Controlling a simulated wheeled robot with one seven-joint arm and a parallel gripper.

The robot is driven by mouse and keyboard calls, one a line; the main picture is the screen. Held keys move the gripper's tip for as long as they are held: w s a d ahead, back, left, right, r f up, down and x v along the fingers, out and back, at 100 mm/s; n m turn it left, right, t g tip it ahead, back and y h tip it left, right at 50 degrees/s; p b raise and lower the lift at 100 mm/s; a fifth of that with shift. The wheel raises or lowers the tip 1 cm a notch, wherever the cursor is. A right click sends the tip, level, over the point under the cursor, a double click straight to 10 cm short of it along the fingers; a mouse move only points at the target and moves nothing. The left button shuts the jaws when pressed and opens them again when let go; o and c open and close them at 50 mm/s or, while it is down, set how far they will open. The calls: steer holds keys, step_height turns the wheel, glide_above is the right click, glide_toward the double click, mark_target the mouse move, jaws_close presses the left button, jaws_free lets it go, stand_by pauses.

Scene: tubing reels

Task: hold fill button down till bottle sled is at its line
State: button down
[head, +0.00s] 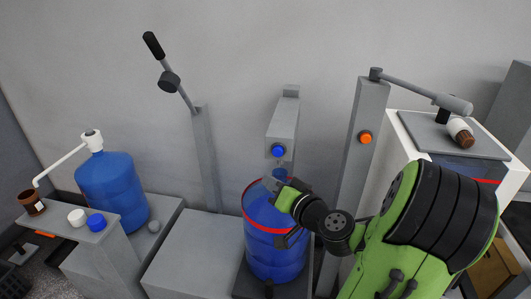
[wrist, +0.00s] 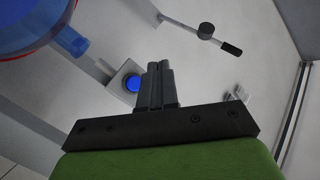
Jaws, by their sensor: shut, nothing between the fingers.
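A blue button (head: 278,151) sits on the front of a grey wall-side housing (head: 284,120). It also shows in the wrist view (wrist: 133,83), just left of my fingertips and apart from them in the picture. A large blue bottle (head: 272,258) with a red line around its upper part stands below the housing on a dark base (head: 243,286). My gripper (head: 287,195) is in front of the bottle's top and hides part of it. In the wrist view my gripper (wrist: 158,68) is shut and empty. I cannot tell its distance from the button.
An orange button (head: 365,137) is on the grey column to the right. A lever (head: 177,84) stands at the left. Another blue bottle (head: 112,190) with a white spout is at far left, behind a ledge with caps. A white-framed case (head: 402,133) is at right.

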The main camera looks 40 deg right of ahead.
mark_target(274, 153)
steer(key=shift+s, duration=0.1)
steer(key=w+d+p, duration=0.5)
steer(key=d, duration=0.2)
steer(key=shift+w, duration=0.25)
steer(key=shift+w+d, duration=0.1)
stand_by(1.8)
steer(key=shift+w+d, duration=0.15)
steer(key=shift+d, duration=0.1)
steer(key=shift+w+d, duration=0.3)
steer(key=shift+d, duration=0.05)
stand_by(0.7)
steer(key=shift+d+r, duration=0.2)
stand_by(0.8)
steer(key=shift+d+f, duration=0.1)
stand_by(2.7)
